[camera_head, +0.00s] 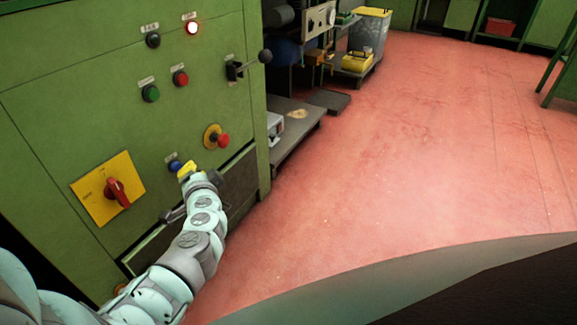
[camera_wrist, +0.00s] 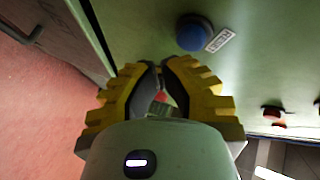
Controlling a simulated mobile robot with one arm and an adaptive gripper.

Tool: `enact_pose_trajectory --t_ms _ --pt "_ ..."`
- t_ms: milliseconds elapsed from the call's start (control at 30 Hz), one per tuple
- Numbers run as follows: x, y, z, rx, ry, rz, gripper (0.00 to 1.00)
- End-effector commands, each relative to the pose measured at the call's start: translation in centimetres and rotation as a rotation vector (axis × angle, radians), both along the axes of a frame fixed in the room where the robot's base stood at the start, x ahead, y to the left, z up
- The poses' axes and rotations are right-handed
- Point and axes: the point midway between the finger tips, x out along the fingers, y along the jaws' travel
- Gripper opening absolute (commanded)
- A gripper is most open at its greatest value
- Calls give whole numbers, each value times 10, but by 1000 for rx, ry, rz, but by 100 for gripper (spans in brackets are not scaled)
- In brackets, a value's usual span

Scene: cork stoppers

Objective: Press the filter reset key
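A blue push button (camera_head: 175,166) with a small label above it sits low on the green cabinet front. Its label text is too small to read in the head view. In the wrist view the blue button (camera_wrist: 194,32) stands out from the panel near the top, with a white label (camera_wrist: 219,40) beside it. My gripper (camera_head: 187,171), with yellow fingers, is close to the button, just right of and below it in the head view. In the wrist view my gripper's fingertips (camera_wrist: 160,68) come together with nothing held between them. They appear apart from the button.
A red emergency stop (camera_head: 223,140) is up and right of the button. A red rotary switch (camera_head: 117,191) on a yellow plate is to the left. Green (camera_head: 151,93), red (camera_head: 180,78) and black (camera_head: 153,41) buttons, a lit lamp (camera_head: 192,28) and a lever (camera_head: 240,68) are higher.

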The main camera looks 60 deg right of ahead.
Motion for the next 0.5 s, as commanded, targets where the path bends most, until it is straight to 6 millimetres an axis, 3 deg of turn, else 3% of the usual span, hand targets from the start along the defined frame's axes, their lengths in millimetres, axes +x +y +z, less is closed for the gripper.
enact_pose_trajectory --t_ms 500 --pt "9 1 -1 -1 0 2 0"
